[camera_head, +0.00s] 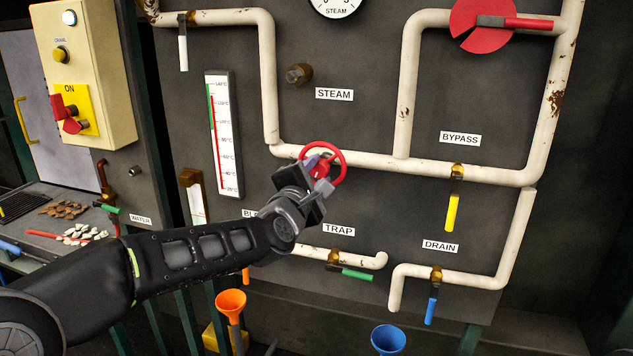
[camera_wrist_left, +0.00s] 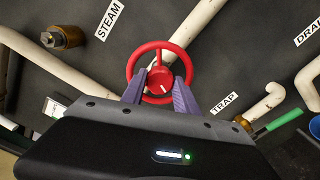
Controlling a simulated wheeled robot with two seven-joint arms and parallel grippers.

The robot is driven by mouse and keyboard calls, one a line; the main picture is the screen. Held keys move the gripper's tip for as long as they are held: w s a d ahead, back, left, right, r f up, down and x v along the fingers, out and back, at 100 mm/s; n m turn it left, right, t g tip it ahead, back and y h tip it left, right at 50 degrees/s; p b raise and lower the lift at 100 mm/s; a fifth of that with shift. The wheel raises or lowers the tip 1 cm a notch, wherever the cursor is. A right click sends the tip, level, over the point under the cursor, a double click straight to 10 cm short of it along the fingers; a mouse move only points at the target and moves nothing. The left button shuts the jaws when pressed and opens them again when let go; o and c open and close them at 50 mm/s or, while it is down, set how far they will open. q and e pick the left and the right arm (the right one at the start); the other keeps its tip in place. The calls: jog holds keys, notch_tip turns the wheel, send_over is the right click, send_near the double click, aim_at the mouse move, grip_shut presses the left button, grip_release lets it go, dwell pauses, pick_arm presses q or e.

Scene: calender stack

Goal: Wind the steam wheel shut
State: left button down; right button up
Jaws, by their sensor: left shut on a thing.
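The red steam wheel (camera_head: 341,158) sits on the white horizontal pipe, right below the STEAM label (camera_head: 334,94). My left gripper (camera_head: 319,168) reaches it from the lower left and is shut on it, covering part of its left side in the head view. In the left wrist view the wheel (camera_wrist_left: 160,52) shows its round rim, a spoke and a red hub with a white mark. The two purple fingers (camera_wrist_left: 159,90) stand on either side of the hub. Exactly where they touch is hard to see. My right gripper is not in view.
White pipes (camera_head: 450,172) run around the wheel. A yellow-handled bypass valve (camera_head: 453,212), a green trap handle (camera_head: 357,273) and a blue drain handle (camera_head: 431,310) lie right and below. A thermometer (camera_head: 224,135) is left. An orange funnel (camera_head: 231,301) stands below my arm.

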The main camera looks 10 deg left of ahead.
pick_arm(q)
jog(key=m, duration=0.5)
jog(key=shift+m+b, duration=0.3)
jog(key=shift+b, duration=0.05)
jog(key=m, duration=0.2)
jog(key=shift+m, duration=0.4)
jog(key=m+p, duration=0.1)
jog(key=m, duration=0.2)
jog(key=shift+m, duration=0.3)
jog(key=m+p, duration=0.1)
jog(key=m, duration=0.5)
jog(key=m+p, duration=0.1)
jog(key=m, duration=0.3)
jog(key=shift+p, duration=0.35)
jog(key=m+p, duration=0.1)
jog(key=m, duration=0.2)
jog(key=shift+m, duration=0.3)
jog(key=m+p, duration=0.2)
jog(key=m, duration=0.4)
jog(key=m+p, duration=0.2)
jog(key=m, duration=0.4)
jog(key=shift+m, duration=0.3)
jog(key=m+p, duration=0.2)
jog(key=m, duration=0.4)
jog(key=m+p, duration=0.1)
jog(key=m, duration=0.2)
jog(key=shift+m+p, duration=0.3)
jog(key=shift+m, duration=0.1)
jog(key=shift+m+p, duration=0.35)
jog(key=shift+m, duration=0.75)
